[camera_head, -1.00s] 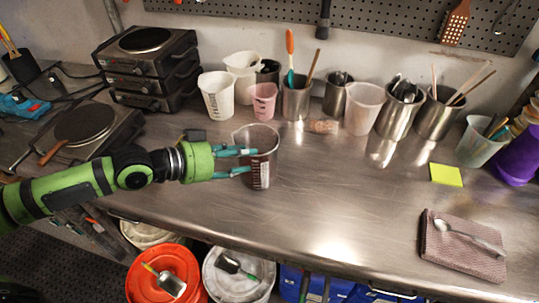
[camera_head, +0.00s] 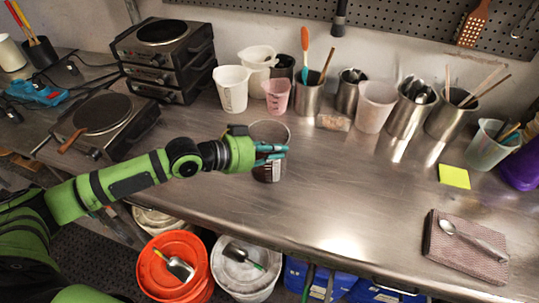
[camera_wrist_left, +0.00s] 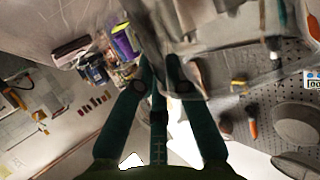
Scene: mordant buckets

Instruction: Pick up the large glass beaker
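The large glass beaker (camera_head: 270,174) stands upright on the steel bench in the head view, left of the middle. It is clear, with a dark red-brown part and white markings low on its side. My left gripper (camera_head: 272,154) reaches it from the left, with its teal fingers overlapping the beaker's side at mid height. The fingers (camera_wrist_left: 162,75) lean inward in the left wrist view, where clear, blurred glass seems to lie around the tips. Contact and how far they have closed cannot be made out. My right gripper is not in view.
Behind the beaker stand a white jug (camera_head: 232,90), a pink cup (camera_head: 277,96) and steel pots of tools (camera_head: 309,98). A hot plate (camera_head: 104,115) is on the left. The bench in front and to the right is clear up to a folded cloth (camera_head: 465,250) with a spoon.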

